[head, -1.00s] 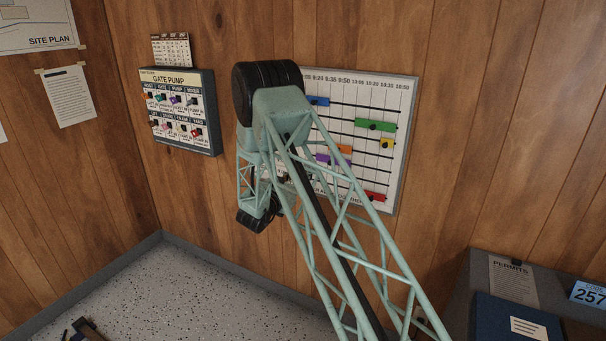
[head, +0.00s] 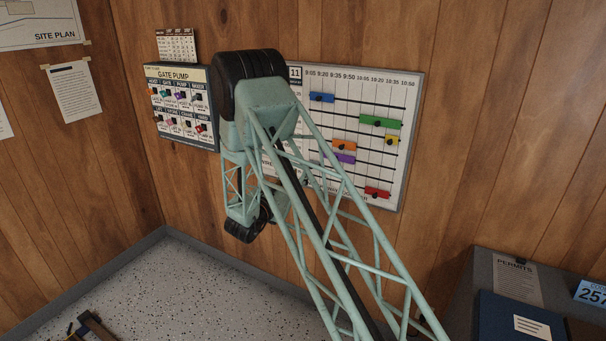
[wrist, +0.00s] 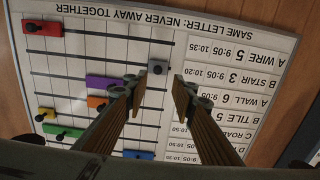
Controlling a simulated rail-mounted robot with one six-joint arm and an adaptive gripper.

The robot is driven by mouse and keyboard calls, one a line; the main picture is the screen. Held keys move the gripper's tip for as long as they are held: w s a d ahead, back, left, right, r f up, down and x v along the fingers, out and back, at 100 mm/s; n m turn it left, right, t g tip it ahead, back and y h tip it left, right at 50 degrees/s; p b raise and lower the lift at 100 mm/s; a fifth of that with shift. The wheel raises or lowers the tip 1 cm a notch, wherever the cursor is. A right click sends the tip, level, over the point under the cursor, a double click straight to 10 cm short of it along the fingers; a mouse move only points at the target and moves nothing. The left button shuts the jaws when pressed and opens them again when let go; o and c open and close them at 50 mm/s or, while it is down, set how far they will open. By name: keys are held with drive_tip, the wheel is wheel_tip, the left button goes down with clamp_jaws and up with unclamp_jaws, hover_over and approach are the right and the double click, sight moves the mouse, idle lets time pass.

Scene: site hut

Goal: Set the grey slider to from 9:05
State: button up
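The schedule board (head: 412,110) hangs on the wall at centre right in the head view, partly behind my arm. The wrist view shows the board upside down. There the grey slider (wrist: 158,63), with a dark knob, sits near the 9:05 and 10:35 label cards, on the second rail from the top. My gripper (wrist: 158,90) is open, its two fingers spread either side of the line to the grey slider's knob. I see no contact; the depth gap is unclear. In the head view my arm hides the grey slider and the fingertips.
Other sliders share the board: blue (head: 322,97), green (head: 380,122), yellow (head: 392,140), orange (head: 344,146), purple (head: 345,158) and red (head: 378,193). The gate pump panel (head: 181,105) hangs to the left. A desk with a permits sheet (head: 515,281) is at lower right.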

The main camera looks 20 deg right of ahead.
drive_tip(key=shift+v, duration=2.25)
